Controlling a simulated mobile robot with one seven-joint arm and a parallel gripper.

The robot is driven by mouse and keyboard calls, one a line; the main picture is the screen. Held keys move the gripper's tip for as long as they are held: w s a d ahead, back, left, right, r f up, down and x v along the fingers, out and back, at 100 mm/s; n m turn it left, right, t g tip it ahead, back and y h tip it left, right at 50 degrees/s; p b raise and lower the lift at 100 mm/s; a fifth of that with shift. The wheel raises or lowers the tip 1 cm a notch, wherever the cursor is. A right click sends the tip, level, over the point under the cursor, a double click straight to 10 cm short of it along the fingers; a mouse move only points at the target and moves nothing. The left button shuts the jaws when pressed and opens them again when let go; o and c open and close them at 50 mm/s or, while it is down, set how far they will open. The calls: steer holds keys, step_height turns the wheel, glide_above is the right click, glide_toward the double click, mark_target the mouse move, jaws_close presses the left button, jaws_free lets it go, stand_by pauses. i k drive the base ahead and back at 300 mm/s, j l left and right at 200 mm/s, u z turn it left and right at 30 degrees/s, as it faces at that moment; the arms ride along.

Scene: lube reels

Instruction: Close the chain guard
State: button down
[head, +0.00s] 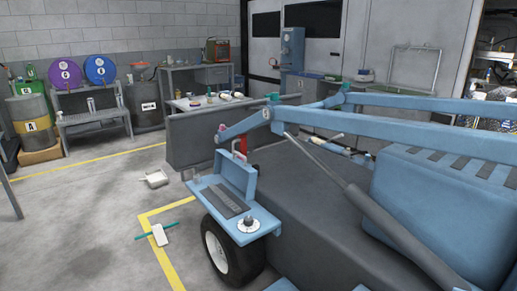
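No part in view is clearly marked as the chain guard. A blue hinged-looking box (214,205) sits on the side of a blue and dark grey machine, just above its wheel. Its upright blue panel (238,177) stands raised at the back, and a dark ribbed strip (232,203) lies exposed on the flat part. A round silver fitting (247,224) sits at the near end. I cannot tell whether this panel is the guard. A red upright piece (243,143) shows behind the panel. My gripper is not in view.
The machine's blue arms (410,108) and grey cylinder (380,218) fill the right side. A black tyre (228,252) stands under the box. A white pan (156,179) and a white object with a teal bar (160,235) lie on the floor. The left floor is mostly clear.

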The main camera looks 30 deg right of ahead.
mark_target(244, 177)
steer(key=i+z, duration=0.75)
steer(key=i+j+z, duration=0.15)
steer(key=i+z, duration=0.25)
steer(key=i+j+z, duration=0.35)
steer(key=k+l, duration=0.05)
steer(key=l, duration=0.05)
